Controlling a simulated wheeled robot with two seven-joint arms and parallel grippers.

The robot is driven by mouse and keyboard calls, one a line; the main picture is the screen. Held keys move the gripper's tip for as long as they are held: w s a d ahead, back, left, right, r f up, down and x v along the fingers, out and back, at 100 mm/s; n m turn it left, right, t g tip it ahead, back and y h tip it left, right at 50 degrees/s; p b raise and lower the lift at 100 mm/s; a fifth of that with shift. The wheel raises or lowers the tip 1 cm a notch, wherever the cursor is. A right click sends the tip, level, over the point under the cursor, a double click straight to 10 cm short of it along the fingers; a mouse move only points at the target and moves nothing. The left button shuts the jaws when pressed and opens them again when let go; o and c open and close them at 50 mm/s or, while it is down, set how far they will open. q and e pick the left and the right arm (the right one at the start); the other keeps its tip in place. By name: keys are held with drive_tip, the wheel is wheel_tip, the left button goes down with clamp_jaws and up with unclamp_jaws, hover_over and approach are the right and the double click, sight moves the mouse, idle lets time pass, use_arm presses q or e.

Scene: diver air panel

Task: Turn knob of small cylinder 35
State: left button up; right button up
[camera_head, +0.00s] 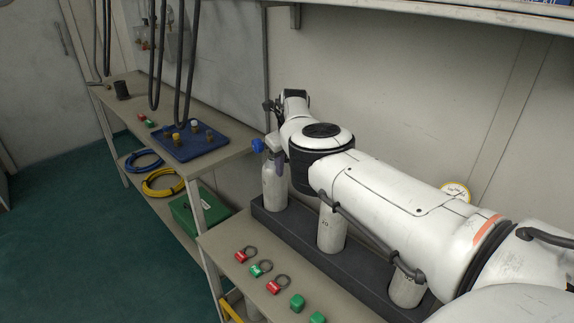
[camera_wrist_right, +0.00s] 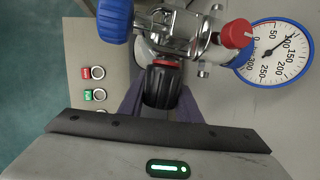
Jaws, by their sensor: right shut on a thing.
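Several white small cylinders stand upright in a dark rack (camera_head: 320,256): one at the far left (camera_head: 275,190), one in the middle (camera_head: 331,230), one at the near right (camera_head: 405,291). I cannot read which is 35. My right gripper (camera_head: 274,154) is at the top of the far-left cylinder. In the right wrist view my right gripper (camera_wrist_right: 160,98) has its purple fingers on either side of a black ribbed knob (camera_wrist_right: 162,84) and is shut on it. A blue knob (camera_wrist_right: 115,20), a red knob (camera_wrist_right: 236,33) and a gauge (camera_wrist_right: 274,52) sit beside it. The left gripper is not in view.
Red and green tags (camera_head: 261,268) lie on the bench in front of the rack. A blue tray (camera_head: 187,141) with brass fittings stands on the far bench, with hoses (camera_head: 154,55) hanging above. A shelf edge (camera_head: 470,12) runs above my right arm.

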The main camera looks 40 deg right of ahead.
drive_tip(key=shift+a, duration=0.1)
drive_tip(key=o, duration=1.1)
drive_tip(key=shift+c, duration=0.2)
drive_tip(key=shift+s+r, duration=0.1)
drive_tip(key=shift+r, duration=0.4)
drive_tip(key=v, duration=0.9)
drive_tip(key=shift+b, duration=0.4)
drive_tip(key=shift+s, duration=0.15)
